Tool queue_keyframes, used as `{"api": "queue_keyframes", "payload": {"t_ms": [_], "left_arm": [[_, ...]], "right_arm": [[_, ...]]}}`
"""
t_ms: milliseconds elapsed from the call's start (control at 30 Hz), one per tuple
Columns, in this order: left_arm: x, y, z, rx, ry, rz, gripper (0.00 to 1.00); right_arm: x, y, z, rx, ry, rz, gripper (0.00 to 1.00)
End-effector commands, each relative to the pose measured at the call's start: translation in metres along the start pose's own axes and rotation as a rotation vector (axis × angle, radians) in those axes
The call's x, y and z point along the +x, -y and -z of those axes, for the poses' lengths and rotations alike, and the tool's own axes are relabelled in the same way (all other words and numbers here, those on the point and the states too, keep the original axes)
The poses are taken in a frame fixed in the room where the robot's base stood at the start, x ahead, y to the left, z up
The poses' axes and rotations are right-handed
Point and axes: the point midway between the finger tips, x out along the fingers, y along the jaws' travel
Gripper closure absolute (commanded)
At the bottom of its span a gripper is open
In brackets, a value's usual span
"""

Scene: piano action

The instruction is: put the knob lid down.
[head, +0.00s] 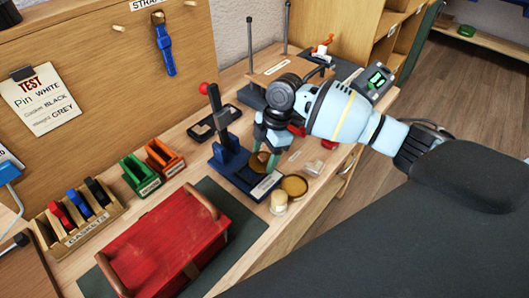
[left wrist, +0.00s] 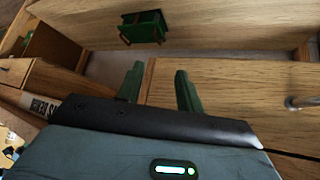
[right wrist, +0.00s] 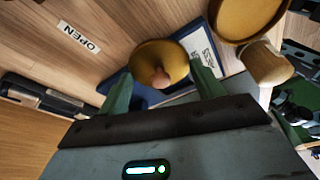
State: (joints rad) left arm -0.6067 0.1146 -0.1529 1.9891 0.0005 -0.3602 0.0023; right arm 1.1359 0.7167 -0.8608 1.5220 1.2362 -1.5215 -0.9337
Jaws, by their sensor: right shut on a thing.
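The knob lid (right wrist: 160,52) is a brass disc with a small wooden knob facing my right wrist camera. My right gripper (right wrist: 160,74) is shut on it, one green finger at each side; in the head view the gripper (head: 264,160) points down beside the blue press. The lid's height above the table is hard to tell. An open round brass dish (right wrist: 240,15) is apart from it, to the right in the right wrist view; it also shows in the head view (head: 294,186). My left gripper (left wrist: 160,88) is open and empty, away from the bench.
The blue press (head: 230,165) with a red-knobbed lever stands close to my right gripper. A pale wooden cylinder (head: 279,203) stands beside the dish. A red box (head: 165,245) lies on a dark mat. An OPEN label (right wrist: 78,37) lies on the wood. My left gripper faces wooden drawers (left wrist: 225,85).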

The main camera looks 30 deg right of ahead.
Motion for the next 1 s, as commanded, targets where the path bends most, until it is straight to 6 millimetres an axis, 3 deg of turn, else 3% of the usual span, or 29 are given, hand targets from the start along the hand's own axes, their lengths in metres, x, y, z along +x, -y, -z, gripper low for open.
{"api": "queue_keyframes", "payload": {"t_ms": [33,200,567,767,1000], "left_arm": [[0.0,0.0,0.0,-0.001,0.0,0.0,0.64],[0.0,-0.001,0.0,-0.002,0.0,0.0,0.64],[0.0,-0.001,0.001,-0.002,-0.002,0.0,0.64],[-0.001,0.0,0.005,-0.001,-0.008,0.001,0.64],[-0.002,0.0,0.009,0.0,-0.015,0.001,0.64]], "right_arm": [[0.002,0.0,0.0,0.001,0.0,0.001,0.32],[0.001,0.0,0.0,0.0,0.0,0.001,0.11],[-0.004,0.0,0.001,0.0,0.0,-0.001,0.11],[-0.033,-0.001,0.0,-0.001,0.0,-0.003,0.11],[-0.082,-0.001,0.001,0.0,-0.001,-0.004,0.11]]}}
